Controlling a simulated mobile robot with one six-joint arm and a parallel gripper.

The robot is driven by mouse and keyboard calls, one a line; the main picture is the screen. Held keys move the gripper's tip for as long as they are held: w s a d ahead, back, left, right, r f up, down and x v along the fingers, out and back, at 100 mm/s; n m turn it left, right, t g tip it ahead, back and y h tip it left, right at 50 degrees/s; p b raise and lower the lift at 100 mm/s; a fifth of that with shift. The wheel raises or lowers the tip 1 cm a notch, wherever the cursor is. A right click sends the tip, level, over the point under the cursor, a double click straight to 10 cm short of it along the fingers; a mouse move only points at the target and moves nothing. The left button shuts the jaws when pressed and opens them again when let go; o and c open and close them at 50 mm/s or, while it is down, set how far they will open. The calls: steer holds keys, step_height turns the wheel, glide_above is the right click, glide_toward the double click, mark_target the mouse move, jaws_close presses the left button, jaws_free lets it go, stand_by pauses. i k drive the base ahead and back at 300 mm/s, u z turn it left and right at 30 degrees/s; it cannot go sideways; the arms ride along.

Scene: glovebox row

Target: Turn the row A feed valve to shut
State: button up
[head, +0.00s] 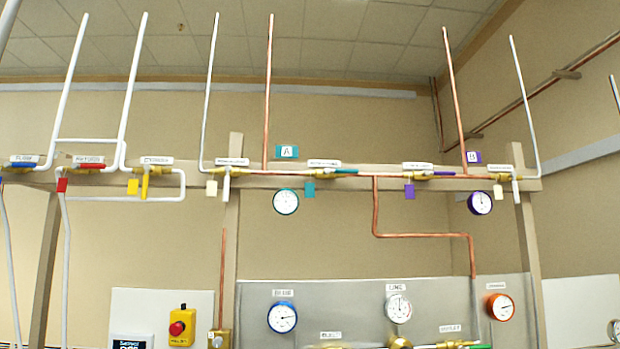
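A teal sign with the letter A (287,152) is on the overhead rail, left of centre. To its lower right is a brass valve with a teal handle (345,171). The handle lies level, along the pipe. A teal tag (309,189) hangs below this valve, and a white label (324,163) above it is too small to read. A gauge with a teal rim (286,202) hangs below the sign. Left of the sign, another valve has a pale handle (227,184) pointing down, across the pipe, with a cream tag (211,188). My gripper is not in view.
A purple B sign (473,157) and a valve with a level purple handle (444,173) are to the right. Blue, red and yellow handled valves (145,185) are at left. A grey panel (350,300) with gauges and a red emergency button (178,328) are below.

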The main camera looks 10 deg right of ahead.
mark_target(327, 170)
steer(key=z, duration=0.2)
steer(key=i, duration=0.7)
steer(key=u, duration=1)
steer(key=k, duration=0.9)
steer(key=z, duration=0.25)
steer(key=i, duration=0.95)
steer(key=z, duration=0.05)
